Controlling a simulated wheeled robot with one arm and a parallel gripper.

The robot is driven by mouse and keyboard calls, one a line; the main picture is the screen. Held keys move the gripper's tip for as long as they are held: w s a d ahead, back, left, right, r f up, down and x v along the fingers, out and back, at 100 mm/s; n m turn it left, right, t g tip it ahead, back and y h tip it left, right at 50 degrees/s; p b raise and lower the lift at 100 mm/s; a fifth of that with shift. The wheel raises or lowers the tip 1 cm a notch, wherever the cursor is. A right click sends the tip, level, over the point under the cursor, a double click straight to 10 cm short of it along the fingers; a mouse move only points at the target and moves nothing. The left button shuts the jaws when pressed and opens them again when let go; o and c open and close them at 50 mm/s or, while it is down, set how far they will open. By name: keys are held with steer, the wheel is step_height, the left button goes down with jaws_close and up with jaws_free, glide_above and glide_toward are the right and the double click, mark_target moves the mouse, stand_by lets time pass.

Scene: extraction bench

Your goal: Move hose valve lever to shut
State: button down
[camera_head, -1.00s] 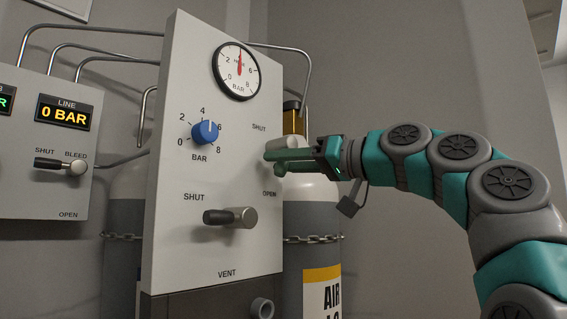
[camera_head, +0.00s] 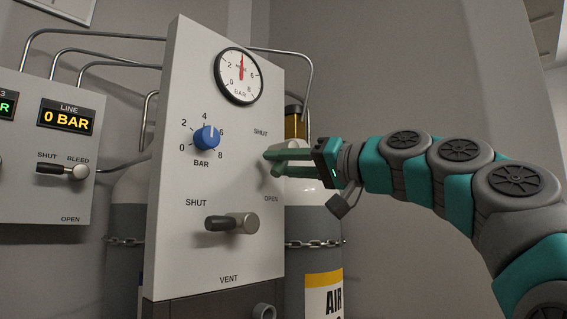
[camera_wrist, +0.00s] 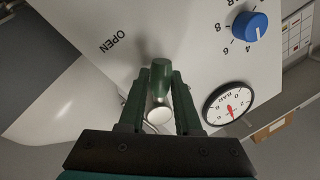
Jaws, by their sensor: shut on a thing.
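The hose valve lever has a green handle (camera_wrist: 160,78) and a pale round hub (camera_wrist: 158,117), seen in the wrist view. It sits near the right edge of the panel, between a SHUT label above and an OPEN label below in the head view. My gripper (camera_head: 275,161) is shut on this lever, with a finger on each side of the handle; the fingers hide much of it in the head view. In the wrist view my gripper (camera_wrist: 158,90) straddles the handle, and the OPEN label is at upper left.
The upright panel (camera_head: 180,260) also carries a gauge (camera_head: 238,75), a blue BAR knob (camera_head: 207,138) and a black-handled VENT lever (camera_head: 232,223) pointing left. A LINE box (camera_head: 40,200) is at far left. Chained gas cylinders (camera_head: 315,225) stand behind. The right side beyond my arm looks clear.

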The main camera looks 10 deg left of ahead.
steer(key=m+p, duration=0.1)
steer(key=m, duration=0.1)
steer(key=s+r+m+t+p, duration=0.1)
steer(key=m+p, duration=0.1)
steer(key=r+m+p, duration=0.1)
steer(key=m+p, duration=0.1)
steer(key=shift+s+a+m+t, duration=0.15)
steer(key=shift+a+m+t, duration=0.15)
steer(key=shift+a, duration=0.05)
steer(key=m+p, duration=0.1)
steer(key=r+m+t+p, duration=0.1)
steer(key=m+p, duration=0.1)
steer(key=shift+m+h+p, duration=0.3)
steer(key=shift+m+p, duration=0.6)
steer(key=shift+m, duration=0.3)
steer(key=shift+t, duration=0.3)
steer(key=c, duration=0.6)
jaws_free()
steer(key=v, duration=0.7)
steer(key=shift+d+b, duration=0.4)
steer(key=shift+b, duration=0.05)
